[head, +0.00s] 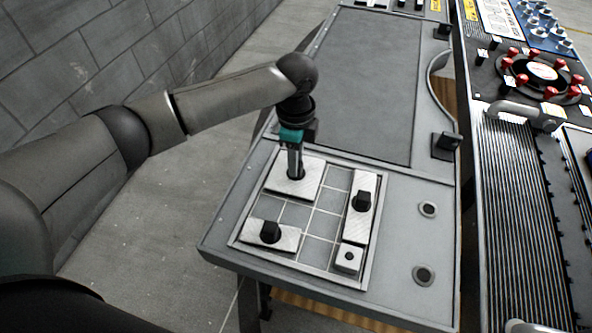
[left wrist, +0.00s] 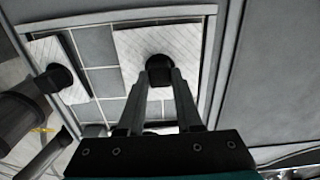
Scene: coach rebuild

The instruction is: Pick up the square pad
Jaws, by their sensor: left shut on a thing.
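The square pad (head: 309,176) is a light, hatched metal plate with a dark round knob, lying in the back-left part of a square gridded frame (head: 233,238) on the grey table. In the left wrist view the pad (left wrist: 130,56) shows with its knob between my fingers. My left gripper (head: 295,174) comes down from above and is shut on the knob; it also shows in the left wrist view (left wrist: 161,78). The pad looks flat in the frame; I cannot tell whether it is lifted at all. My right gripper is not in view.
The frame also holds a wide knobbed pad (head: 285,240) at front left, a tall knobbed pad (head: 356,225) at right and a small block (head: 348,258) at front right. Its middle cells are bare. A dark mat (head: 360,85) lies behind. A ribbed unit (head: 515,190) stands at right.

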